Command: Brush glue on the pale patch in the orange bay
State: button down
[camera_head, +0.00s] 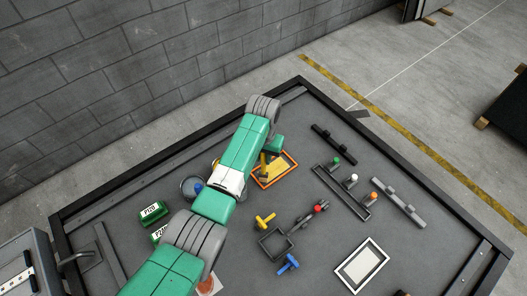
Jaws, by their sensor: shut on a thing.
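The orange-framed bay (289,176) lies on the grey deck, just right of my arm's far end. A yellowish surface (277,168) shows inside it, partly hidden by my arm and the tool; I cannot tell whether it carries glue. My gripper (266,158) is at the bay's left side, shut on a yellow tool (264,163) that points down. The tool seems to be the brush, but its tip is too small to tell whether it touches the patch. A round grey dish (188,187) with something blue at it is partly hidden behind my arm.
A dark-framed bay (264,246), a white-framed bay (373,256), a yellow T-shaped piece (264,221) and a blue one (288,263) lie nearby. Green boxes (153,212) lie left. A dark raised edge (402,167) borders the deck.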

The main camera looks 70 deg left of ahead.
jog(key=r+p, duration=0.6)
jog(key=r, duration=0.2)
jog(key=shift+w, duration=0.2)
